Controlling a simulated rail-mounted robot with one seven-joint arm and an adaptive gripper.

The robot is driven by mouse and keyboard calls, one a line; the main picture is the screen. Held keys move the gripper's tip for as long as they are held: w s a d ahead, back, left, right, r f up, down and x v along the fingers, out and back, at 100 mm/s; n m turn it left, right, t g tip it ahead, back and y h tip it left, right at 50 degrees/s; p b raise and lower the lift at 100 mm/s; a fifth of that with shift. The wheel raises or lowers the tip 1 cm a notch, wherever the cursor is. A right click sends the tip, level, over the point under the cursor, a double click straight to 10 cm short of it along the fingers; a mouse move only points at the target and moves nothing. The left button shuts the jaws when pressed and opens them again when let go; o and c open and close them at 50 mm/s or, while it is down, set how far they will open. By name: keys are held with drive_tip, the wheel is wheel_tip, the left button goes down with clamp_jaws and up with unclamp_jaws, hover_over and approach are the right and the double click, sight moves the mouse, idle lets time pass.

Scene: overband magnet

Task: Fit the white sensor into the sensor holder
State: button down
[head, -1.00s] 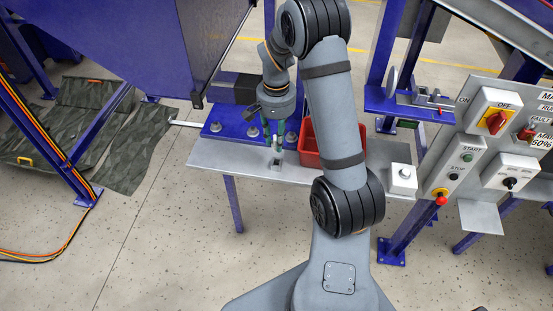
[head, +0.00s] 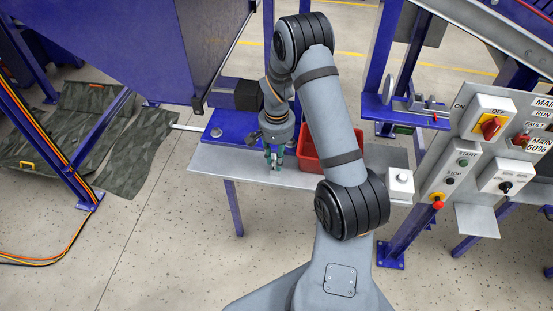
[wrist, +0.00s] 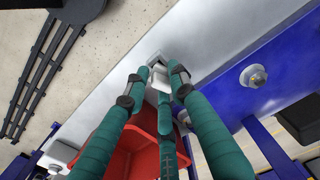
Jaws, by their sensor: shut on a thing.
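My gripper (head: 274,162) has teal fingers and is low over the front part of the grey table. In the wrist view my gripper (wrist: 160,82) is shut on the white sensor (wrist: 161,80), which shows as a small pale piece between the fingertips. A small grey piece at the fingertips, seemingly the sensor holder (wrist: 154,61), stands on the table near its edge. The fingers hide most of both. I cannot tell how far the sensor is inside the holder, or whether they touch.
A red bin (head: 309,163) stands on the grey table (head: 218,168), right beside my gripper. A blue plate with bolts (head: 226,126) lies behind it. A white box with a round knob (head: 400,181) is at the right. The table's left end is clear.

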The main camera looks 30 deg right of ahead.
sight(275, 157)
drive_tip(key=c, duration=1.9)
unclamp_jaws()
drive_tip(key=shift+s+a+f, duration=0.15)
drive_tip(key=shift+s+f, duration=0.15)
drive_tip(key=shift+f, duration=0.05)
drive_tip(key=o, duration=0.3)
drive_tip(key=shift+w+f, duration=0.15)
drive_tip(key=shift+w, duration=0.3)
drive_tip(key=shift+o, duration=0.8)
drive_tip(key=shift+s+r, duration=0.15)
drive_tip(key=shift+r, duration=0.1)
drive_tip(key=shift+f, duration=0.15)
wheel_tip(275, 157, up, 10)
drive_tip(key=b, duration=0.3)
